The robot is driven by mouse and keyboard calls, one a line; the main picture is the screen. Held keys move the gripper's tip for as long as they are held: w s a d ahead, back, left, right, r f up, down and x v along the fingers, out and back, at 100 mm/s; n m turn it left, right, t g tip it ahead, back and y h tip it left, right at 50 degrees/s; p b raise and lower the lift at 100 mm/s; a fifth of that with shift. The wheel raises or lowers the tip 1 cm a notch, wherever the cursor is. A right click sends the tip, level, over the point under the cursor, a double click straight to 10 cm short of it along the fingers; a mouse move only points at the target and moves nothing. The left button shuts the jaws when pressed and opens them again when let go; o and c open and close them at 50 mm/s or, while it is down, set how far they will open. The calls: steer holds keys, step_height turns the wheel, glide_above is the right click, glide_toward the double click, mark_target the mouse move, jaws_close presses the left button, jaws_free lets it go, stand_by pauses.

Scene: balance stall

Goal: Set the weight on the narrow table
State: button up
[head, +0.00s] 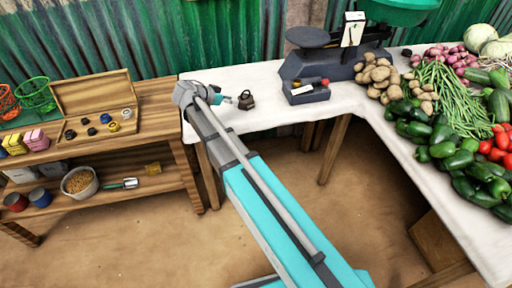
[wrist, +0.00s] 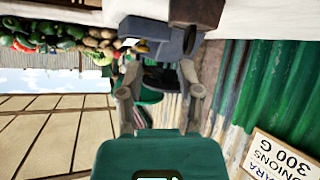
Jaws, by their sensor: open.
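A dark brown weight (head: 246,100) with a loop handle stands upright on the white-covered table (head: 262,83), near its left end. In the wrist view a dark brown block at the top edge (wrist: 200,12) looks like the same weight, partly cut off. My gripper (head: 224,99) is just left of the weight, low over the white table, apart from it. In the wrist view its two fingers are spread (wrist: 160,72) with nothing held between them. A narrow wooden table (head: 158,100) with a lower shelf stands at the left, beside the white table's end.
An open wooden box (head: 98,92) with small weights takes up the wooden table's middle; colored packs and wire baskets stand left of it. A dark scale (head: 325,62) stands right of the weight. Potatoes (head: 380,75) and vegetables fill the right. Green corrugated wall (head: 150,35) runs behind.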

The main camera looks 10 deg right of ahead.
steer(key=s+d+f+n+g+y, duration=0.1)
steer(key=s+d+f+n+y, duration=0.1)
steer(key=s, duration=0.5)
steer(key=s+d+f+n+g+y, duration=0.1)
steer(key=s+d+f+n+y, duration=0.1)
steer(key=s+f+n+y, duration=0.2)
steer(key=s+d+f+n+g+y, duration=0.2)
steer(key=s+n+y, duration=0.3)
steer(key=s, duration=0.6)
steer(key=shift+f+n, duration=0.4)
steer(key=shift+f, duration=0.05)
